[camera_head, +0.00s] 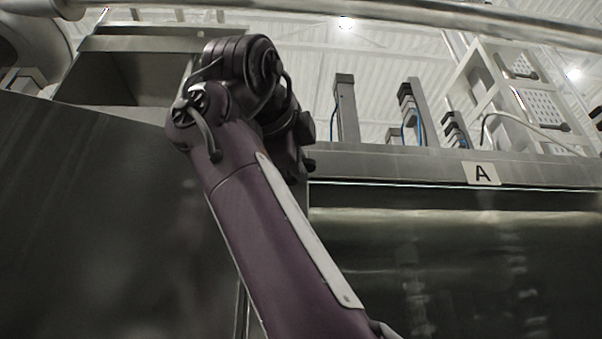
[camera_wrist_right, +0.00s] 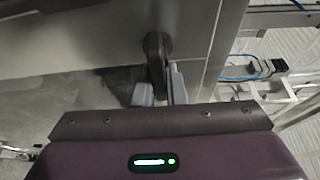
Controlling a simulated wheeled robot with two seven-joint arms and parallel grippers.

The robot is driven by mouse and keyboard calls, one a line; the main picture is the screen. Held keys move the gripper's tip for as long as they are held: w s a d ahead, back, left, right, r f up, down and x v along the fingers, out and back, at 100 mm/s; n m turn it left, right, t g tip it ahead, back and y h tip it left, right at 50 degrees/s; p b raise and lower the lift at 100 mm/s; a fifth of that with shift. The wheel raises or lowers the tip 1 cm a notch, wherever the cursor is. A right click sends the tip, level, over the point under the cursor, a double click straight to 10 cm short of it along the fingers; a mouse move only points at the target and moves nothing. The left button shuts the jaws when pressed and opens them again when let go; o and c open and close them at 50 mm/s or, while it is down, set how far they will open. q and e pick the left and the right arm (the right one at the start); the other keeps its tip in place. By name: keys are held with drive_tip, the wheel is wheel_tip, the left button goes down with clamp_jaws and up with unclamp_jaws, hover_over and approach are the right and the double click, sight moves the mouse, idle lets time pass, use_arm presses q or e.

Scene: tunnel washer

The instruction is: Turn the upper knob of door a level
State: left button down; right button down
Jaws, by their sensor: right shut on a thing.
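Door A (camera_head: 450,235) is the dark, shiny metal panel under the beam with the "A" label (camera_head: 482,173), at the right of the head view. My right arm reaches up to the door's upper left corner; its wrist hides the knob and my fingers there. In the right wrist view, the upper knob (camera_wrist_right: 157,48) is a dark, upright, rounded handle on the grey metal. My right gripper (camera_wrist_right: 160,88) is shut on the knob's near end, with one pale finger on each side. My left gripper is in neither view.
A grey metal beam (camera_head: 390,165) runs above the door, with upright posts and blue cables on top. A large dark panel (camera_head: 90,210) stands to the left of my arm. A pipe (camera_head: 400,14) crosses the top. A white frame (camera_head: 480,75) stands at upper right.

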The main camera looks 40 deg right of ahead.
drive_tip(key=c, duration=1.6)
unclamp_jaws()
drive_tip(key=shift+w, duration=0.2)
drive_tip(key=shift+o, duration=0.6)
drive_tip(key=shift+w, duration=0.3)
drive_tip(key=shift+s+a, duration=0.35)
drive_tip(key=shift+s, duration=0.1)
drive_tip(key=v, duration=0.7)
drive_tip(key=shift+w+b, duration=0.15)
drive_tip(key=shift+b, duration=0.25)
drive_tip(key=shift+a, duration=0.1)
